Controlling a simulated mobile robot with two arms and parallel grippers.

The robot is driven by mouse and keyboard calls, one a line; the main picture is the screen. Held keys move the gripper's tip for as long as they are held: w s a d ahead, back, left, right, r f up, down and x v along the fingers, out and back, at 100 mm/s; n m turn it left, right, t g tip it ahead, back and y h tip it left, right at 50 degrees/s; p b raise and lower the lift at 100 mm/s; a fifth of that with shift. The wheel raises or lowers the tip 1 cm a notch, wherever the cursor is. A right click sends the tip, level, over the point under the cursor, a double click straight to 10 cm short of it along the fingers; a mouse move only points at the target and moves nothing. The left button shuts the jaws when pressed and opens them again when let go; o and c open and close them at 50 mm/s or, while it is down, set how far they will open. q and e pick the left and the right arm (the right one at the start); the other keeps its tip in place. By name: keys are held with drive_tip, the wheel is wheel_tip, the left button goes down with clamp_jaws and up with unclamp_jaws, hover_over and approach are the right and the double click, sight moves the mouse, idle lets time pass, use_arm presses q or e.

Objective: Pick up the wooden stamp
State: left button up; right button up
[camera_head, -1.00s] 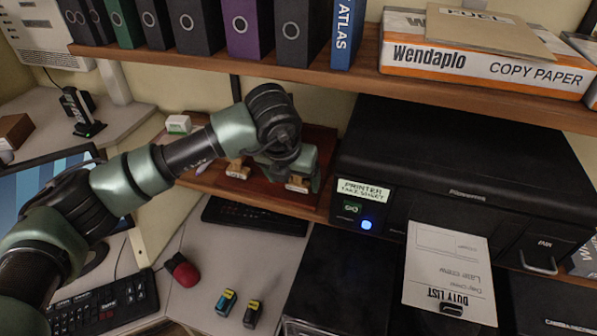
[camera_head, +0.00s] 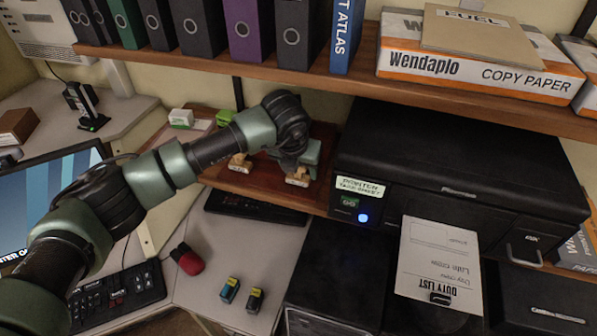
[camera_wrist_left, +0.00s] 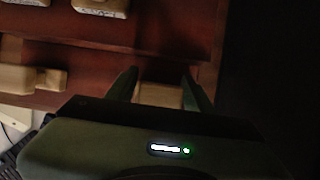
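A wooden stamp (camera_head: 298,177) stands on the reddish-brown wooden tray or shelf (camera_head: 268,187) beside the printer, just below my left gripper (camera_head: 297,165). In the left wrist view a pale wooden piece (camera_wrist_left: 160,94) shows between the two fingers of my left gripper (camera_wrist_left: 160,78). The fingers lie close on either side of it; whether they press on it I cannot tell. A second wooden stamp (camera_head: 239,163) stands to the left. The wrist view also shows another wooden stamp (camera_wrist_left: 28,78) and a further one (camera_wrist_left: 100,6). My right gripper is not in view.
The black printer (camera_head: 460,160) stands close on the right. A shelf (camera_head: 300,75) with binders and a copy paper box (camera_head: 480,70) runs above.

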use_arm(q)
drive_tip(key=shift+c, duration=1.4)
drive_tip(key=shift+r+b, duration=0.5)
drive_tip(key=shift+b, duration=0.15)
drive_tip(key=shift+s+a+r, duration=0.1)
drive_tip(key=shift+s+r, duration=0.05)
drive_tip(key=shift+s, duration=0.15)
drive_tip(key=s+a+b, duration=0.2)
drive_tip(key=s+b, duration=0.1)
drive_tip(key=s, duration=0.5)
drive_tip(key=s+a+b, duration=0.3)
drive_tip(key=s+b, duration=0.1)
drive_tip(key=s, duration=0.4)
drive_tip(key=shift+s+a+r, duration=0.15)
drive_tip(key=shift+s+a, duration=0.05)
drive_tip(key=shift+s, duration=0.1)
